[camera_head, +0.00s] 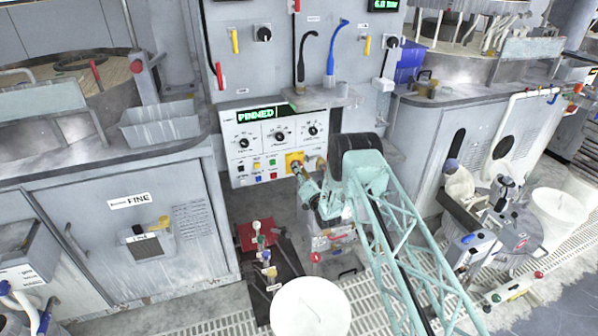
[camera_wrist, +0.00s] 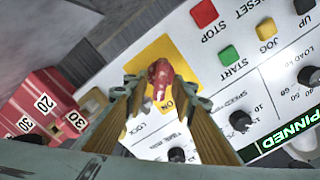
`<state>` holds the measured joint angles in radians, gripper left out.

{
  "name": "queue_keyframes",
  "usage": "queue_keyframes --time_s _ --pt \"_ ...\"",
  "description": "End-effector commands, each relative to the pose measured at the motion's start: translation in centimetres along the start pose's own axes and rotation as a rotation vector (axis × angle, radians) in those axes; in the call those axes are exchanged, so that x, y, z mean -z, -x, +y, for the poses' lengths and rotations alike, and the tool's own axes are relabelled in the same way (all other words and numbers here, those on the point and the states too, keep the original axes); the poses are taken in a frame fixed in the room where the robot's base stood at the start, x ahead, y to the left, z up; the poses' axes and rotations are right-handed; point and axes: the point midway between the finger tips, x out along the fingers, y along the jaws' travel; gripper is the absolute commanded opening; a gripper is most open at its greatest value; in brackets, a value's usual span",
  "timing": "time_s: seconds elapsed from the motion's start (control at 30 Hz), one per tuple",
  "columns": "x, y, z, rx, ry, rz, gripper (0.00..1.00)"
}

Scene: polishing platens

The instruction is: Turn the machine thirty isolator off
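A red rotary knob (camera_wrist: 160,76) sits on a yellow plate (camera_wrist: 158,49) with an "ON" label beside it. No machine number is readable on the plate. My gripper (camera_wrist: 157,93) is open, its two fingers apart on either side of the knob. I cannot tell whether either finger touches it. The fingers hide part of the panel below the knob. In the head view my gripper (camera_head: 299,170) is at the plate and partly covers it.
Red, green, yellow and black buttons (camera_wrist: 204,13) and dials lie close by on the panel. A lit "PINNED" display (camera_head: 256,114) is above. A white bucket (camera_head: 310,306) stands in front.

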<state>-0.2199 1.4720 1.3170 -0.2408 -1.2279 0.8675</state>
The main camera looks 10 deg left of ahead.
Motion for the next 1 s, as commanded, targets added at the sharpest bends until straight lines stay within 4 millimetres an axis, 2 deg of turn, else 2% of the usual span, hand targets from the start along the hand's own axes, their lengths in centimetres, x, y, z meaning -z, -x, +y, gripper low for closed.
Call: queue_keyframes --time_s 0.2,0.5,0.77,1.0 --pt "-0.02 -0.79 -0.02 0.000 0.000 0.000 0.24" --pt "0.02 -0.84 -0.04 0.000 0.000 0.000 0.24" --pt "0.02 -0.83 -0.04 0.000 0.000 0.000 0.00" --pt "0.02 -0.83 -0.04 0.000 0.006 0.000 0.00"
